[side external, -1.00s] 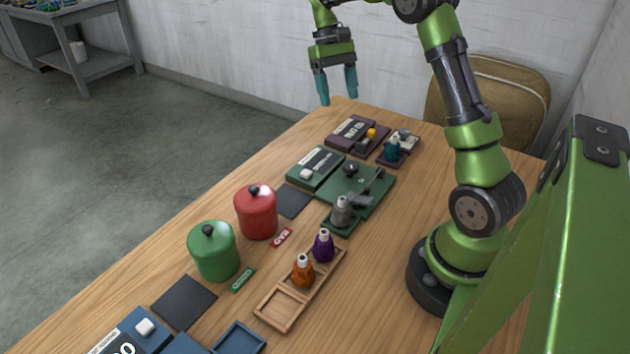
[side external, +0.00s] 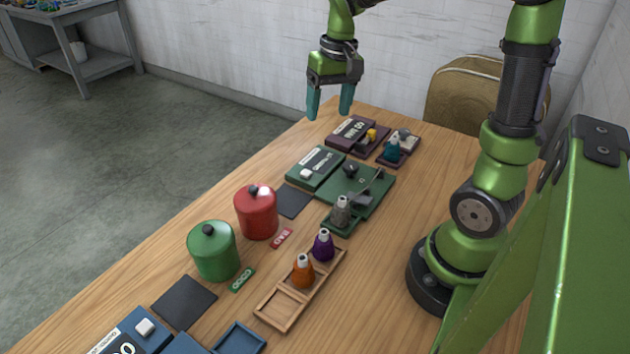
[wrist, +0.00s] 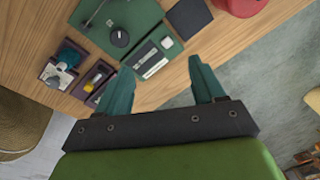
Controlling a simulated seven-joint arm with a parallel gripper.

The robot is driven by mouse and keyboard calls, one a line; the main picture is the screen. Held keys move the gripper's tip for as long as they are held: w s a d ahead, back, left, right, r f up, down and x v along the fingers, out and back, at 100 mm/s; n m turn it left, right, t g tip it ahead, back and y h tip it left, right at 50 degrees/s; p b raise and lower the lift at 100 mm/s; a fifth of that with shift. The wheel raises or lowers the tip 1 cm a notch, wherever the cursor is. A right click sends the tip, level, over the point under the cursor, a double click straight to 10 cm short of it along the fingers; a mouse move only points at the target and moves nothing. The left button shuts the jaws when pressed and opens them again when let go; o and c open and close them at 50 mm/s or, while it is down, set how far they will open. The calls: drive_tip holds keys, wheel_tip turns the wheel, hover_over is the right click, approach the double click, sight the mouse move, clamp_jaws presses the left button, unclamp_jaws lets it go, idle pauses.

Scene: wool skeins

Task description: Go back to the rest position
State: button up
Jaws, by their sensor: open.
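My gripper (side external: 330,108) is open and empty, with two teal fingers pointing down. It hangs in the air above the far end of the wooden table (side external: 395,240). In the wrist view the fingers (wrist: 163,92) stand apart with nothing between them. Below it are a dark purple device (side external: 357,133) and a small purple tray with a teal skein (side external: 392,152). A green board (side external: 365,180) with a grey skein (side external: 341,211) lies nearer. An orange skein (side external: 303,271) and a purple skein (side external: 323,245) stand in a wooden tray (side external: 264,311).
A red lidded pot (side external: 256,213) and a green lidded pot (side external: 213,252) stand along the left table edge. A tan padded chair (side external: 480,95) stands behind the table. The air around my gripper is clear.

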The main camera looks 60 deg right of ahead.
drive_tip(key=s+a+r+n+t, duration=0.1)
drive_tip(key=s+a+r+t, duration=0.1)
drive_tip(key=s+a, duration=0.3)
drive_tip(key=s+a+r+n+t+y, duration=0.1)
drive_tip(key=s+a+r+t, duration=0.1)
drive_tip(key=s+a+t, duration=0.2)
drive_tip(key=a, duration=0.3)
drive_tip(key=shift+s+a, duration=0.3)
drive_tip(key=shift+s, duration=0.1)
